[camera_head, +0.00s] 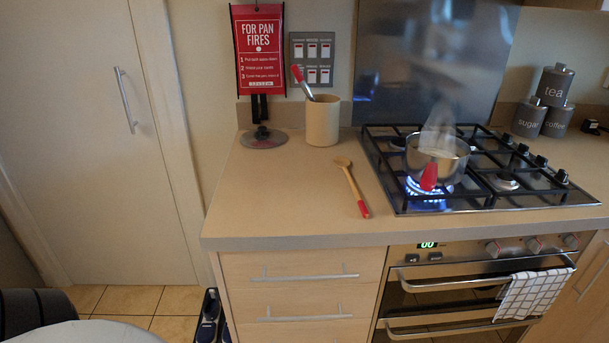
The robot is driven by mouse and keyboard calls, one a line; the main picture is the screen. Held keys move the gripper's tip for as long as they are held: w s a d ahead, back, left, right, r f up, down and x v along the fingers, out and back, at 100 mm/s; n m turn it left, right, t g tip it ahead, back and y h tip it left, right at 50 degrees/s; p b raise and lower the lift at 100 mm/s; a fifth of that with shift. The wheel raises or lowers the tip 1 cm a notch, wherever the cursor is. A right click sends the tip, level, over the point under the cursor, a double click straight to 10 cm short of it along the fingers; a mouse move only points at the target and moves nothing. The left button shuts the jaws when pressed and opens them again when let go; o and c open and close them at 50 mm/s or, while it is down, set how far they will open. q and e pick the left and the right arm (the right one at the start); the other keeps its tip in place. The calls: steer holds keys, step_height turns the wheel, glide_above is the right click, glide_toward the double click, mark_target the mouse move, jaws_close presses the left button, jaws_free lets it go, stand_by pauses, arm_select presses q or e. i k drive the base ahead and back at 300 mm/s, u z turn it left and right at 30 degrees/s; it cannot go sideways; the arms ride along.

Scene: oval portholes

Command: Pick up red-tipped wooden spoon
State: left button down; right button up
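A wooden spoon with a red tip (351,188) lies flat on the beige counter, left of the hob. Its bowl end points to the back and its red end points toward the counter's front edge. Nothing touches it. Neither of my grippers shows in the head view.
The gas hob (478,172) has a lit flame under a steaming pot (450,158) with a red handle. A utensil crock (322,122) and a pan lid (263,138) stand behind the spoon. The counter (280,200) around the spoon is clear. Drawers (300,275) are below.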

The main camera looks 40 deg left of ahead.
mark_target(341, 162)
steer(key=u, duration=1.35)
steer(key=i, duration=0.2)
steer(key=z, duration=0.25)
